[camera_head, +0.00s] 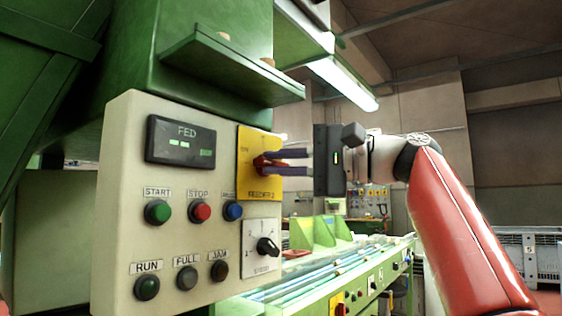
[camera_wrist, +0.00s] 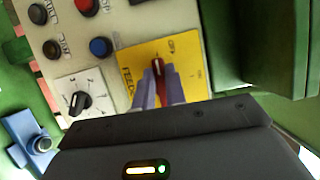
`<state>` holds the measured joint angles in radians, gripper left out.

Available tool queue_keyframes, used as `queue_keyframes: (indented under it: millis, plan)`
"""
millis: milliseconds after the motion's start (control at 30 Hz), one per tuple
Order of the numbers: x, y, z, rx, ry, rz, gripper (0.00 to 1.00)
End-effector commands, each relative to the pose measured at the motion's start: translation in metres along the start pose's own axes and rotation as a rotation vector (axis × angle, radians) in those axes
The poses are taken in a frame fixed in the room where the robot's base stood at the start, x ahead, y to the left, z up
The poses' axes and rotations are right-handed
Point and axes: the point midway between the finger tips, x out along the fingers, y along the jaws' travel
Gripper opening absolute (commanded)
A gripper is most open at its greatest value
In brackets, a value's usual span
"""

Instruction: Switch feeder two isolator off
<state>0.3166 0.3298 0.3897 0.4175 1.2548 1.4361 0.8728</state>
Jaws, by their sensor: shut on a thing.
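The feeder two isolator is a red rotary handle (camera_head: 262,163) on a yellow plate (camera_head: 258,187) marked "FEEDER 2", on the right side of the cream control panel. My gripper (camera_head: 270,163) reaches in from the right and is shut on the red handle, one finger above and one below it. In the wrist view the red handle (camera_wrist: 159,70) shows between the two finger tips (camera_wrist: 159,75), on the yellow plate (camera_wrist: 190,54). The fingers hide part of the handle and plate, and the small position marks are too blurred to read.
The cream panel (camera_head: 118,215) also carries a display (camera_head: 181,141), a green start button (camera_head: 157,212), a red stop button (camera_head: 200,211), a blue button (camera_head: 233,210), several lamps and a black selector knob (camera_head: 267,247) just below the isolator. A green ledge (camera_head: 235,68) juts out above.

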Motion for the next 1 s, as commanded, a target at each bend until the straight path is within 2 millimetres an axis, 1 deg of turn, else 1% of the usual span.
queue_keyframes:
  millis: [200,667,700,867,1000]
  plan:
    - [0.0001,0.0018,0.0,-0.034,-0.003,0.018,0.0]
    - [0.0001,0.0027,-0.0001,-0.041,-0.003,0.024,0.0]
    - [0.0001,0.0027,-0.0001,-0.041,-0.003,0.024,0.14]
    - [0.0,0.0022,-0.0002,-0.041,-0.002,0.022,0.35]
    - [0.0,0.0016,-0.0001,-0.04,-0.001,0.02,0.35]
